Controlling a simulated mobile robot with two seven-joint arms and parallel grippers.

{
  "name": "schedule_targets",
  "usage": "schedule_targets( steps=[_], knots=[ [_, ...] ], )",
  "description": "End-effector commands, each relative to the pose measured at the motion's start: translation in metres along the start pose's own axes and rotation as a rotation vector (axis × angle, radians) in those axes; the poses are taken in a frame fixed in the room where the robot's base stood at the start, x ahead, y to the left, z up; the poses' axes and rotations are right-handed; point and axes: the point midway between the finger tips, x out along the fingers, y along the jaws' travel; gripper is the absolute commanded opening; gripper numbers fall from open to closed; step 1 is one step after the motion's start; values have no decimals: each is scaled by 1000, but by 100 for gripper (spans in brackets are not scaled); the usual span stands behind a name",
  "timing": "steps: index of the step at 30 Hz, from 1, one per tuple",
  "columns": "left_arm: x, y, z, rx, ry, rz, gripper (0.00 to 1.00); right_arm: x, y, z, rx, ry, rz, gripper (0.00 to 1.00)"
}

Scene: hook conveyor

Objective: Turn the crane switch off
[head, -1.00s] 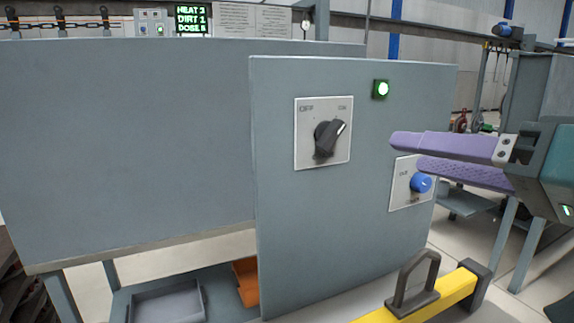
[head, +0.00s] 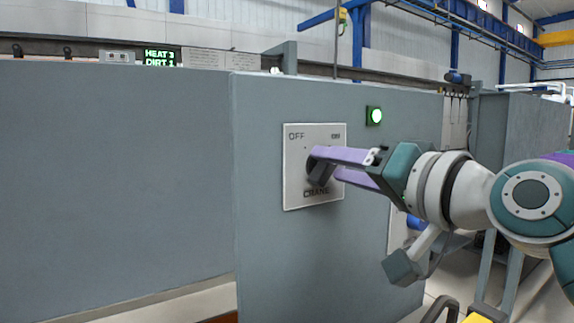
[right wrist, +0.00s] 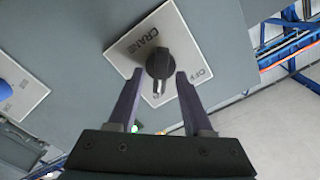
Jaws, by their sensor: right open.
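The crane switch is a dark rotary knob (head: 317,174) on a light plate (head: 294,188) marked OFF, ON and CRANE, on a grey panel. In the right wrist view the knob (right wrist: 159,63) has its white mark toward the plate edge, away from the OFF label, on the ON side. My right gripper (head: 325,164) is open at the knob. In the wrist view its purple fingertips (right wrist: 158,74) stand on either side of the knob, with small gaps visible. The fingers partly hide the knob in the head view. My left gripper is not in view.
A lit green lamp (head: 374,116) sits on the panel up and right of the plate. A blue knob (right wrist: 4,89) is on a second plate (right wrist: 22,95) beside it. A yellow bar (head: 476,319) shows low at the right. A large grey panel (head: 110,180) fills the left.

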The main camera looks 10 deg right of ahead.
Motion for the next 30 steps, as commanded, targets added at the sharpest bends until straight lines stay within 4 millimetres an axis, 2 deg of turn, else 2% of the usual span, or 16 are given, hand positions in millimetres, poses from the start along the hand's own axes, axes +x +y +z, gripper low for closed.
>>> schedule_targets(
  steps=[10, 23, 30],
  knots=[
    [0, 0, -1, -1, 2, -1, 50, 4, 0, 0, 0, 0, 0, 49],
    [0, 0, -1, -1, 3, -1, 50, 4, 0, 0, -1, -1, 1, 0],
    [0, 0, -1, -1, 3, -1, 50, 4, 0, 0, -1, -1, 1, 0]
  ],
)
